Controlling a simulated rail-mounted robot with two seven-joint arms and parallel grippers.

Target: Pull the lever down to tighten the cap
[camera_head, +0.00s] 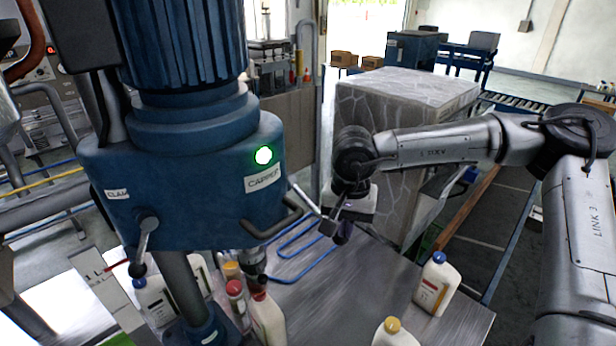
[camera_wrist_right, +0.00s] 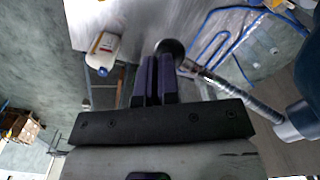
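The blue capper (camera_head: 195,190) stands at left in the head view, with a lit green light and a "CAPPER" label. Its thin metal lever (camera_head: 304,198) slants down to the right toward my right gripper (camera_head: 341,232). In the right wrist view the lever (camera_wrist_right: 235,92) ends in a black knob (camera_wrist_right: 170,47) just past the purple fingertips (camera_wrist_right: 156,66). The fingers are close together and look shut; the knob is at or against their tips, and contact is unclear. A white bottle (camera_head: 268,322) with a red cap stands below the capper's dark head (camera_head: 254,264). My left gripper is not in view.
A white bottle with a blue cap (camera_head: 437,284) and one with a yellow cap (camera_head: 394,334) stand on the metal table (camera_head: 345,290). More bottles stand left of the capping spot. A grey patterned block (camera_head: 385,125) rises behind my right forearm. Blue tubing (camera_head: 300,262) lies beside the capper.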

